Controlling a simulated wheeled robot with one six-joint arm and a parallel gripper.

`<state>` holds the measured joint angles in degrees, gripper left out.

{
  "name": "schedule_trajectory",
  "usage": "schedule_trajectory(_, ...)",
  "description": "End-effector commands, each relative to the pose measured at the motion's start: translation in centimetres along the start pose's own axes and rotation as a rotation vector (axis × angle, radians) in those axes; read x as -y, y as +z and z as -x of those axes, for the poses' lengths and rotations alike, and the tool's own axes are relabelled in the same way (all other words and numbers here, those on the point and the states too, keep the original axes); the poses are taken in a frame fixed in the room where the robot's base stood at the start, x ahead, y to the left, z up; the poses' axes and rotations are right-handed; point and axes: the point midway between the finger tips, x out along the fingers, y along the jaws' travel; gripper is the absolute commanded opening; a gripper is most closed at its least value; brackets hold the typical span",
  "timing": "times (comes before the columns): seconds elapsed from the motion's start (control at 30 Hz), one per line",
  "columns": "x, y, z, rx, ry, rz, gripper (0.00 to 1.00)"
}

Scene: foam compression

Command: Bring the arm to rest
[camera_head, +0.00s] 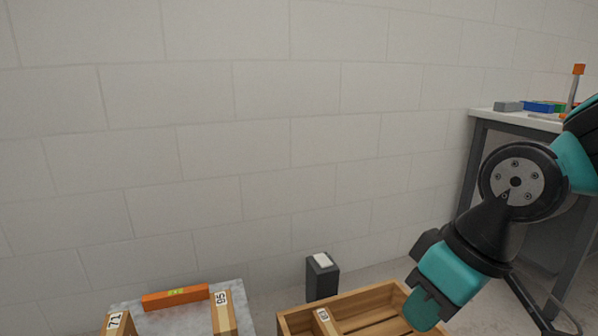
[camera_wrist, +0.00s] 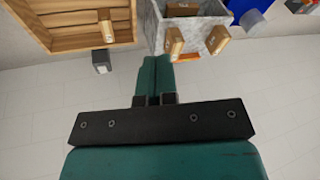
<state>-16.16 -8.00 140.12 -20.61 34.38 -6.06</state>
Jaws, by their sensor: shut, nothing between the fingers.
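My arm comes in from the right edge of the head view and bends downward. My gripper (camera_head: 426,308) hangs at the lower right, over the right end of an open wooden crate (camera_head: 294,318). In the wrist view its two teal fingers (camera_wrist: 154,76) lie together, shut, with nothing between them. The fingers point toward the crate (camera_wrist: 70,46) and a grey stone-like slab (camera_wrist: 194,42). In the head view the gripper covers part of the crate's right end. I cannot tell how high above the crate it is.
A labelled wooden block (camera_head: 325,323) is in the crate. The slab (camera_head: 180,323) bears an orange level (camera_head: 175,297) and labelled blocks (camera_head: 222,314). A dark grey post (camera_head: 322,281) stands behind the crate. A workbench (camera_head: 520,121) stands at right. Blue bin (camera_wrist: 243,7) shows in the wrist view.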

Motion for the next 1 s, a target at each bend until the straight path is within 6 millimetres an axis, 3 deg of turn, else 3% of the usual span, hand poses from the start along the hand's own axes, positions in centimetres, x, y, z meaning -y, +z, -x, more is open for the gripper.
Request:
schedule_trajectory(0.1, 2.7, 3.7, 1.4, 0.041, -0.053, -0.020, 0.00)
schedule_trajectory(0.17, 4.0, 5.6, 1.9, 0.065, -0.078, -0.027, 0.00)
schedule_trajectory(0.2, 4.5, 5.6, 3.1, 0.075, -0.084, -0.031, 0.00)
schedule_trajectory(0.57, 6.3, 2.6, 12.1, 0.074, -0.082, -0.030, 0.00)
schedule_trajectory(1.0, 9.8, -2.3, 28.1, 0.073, -0.081, -0.029, 0.00)
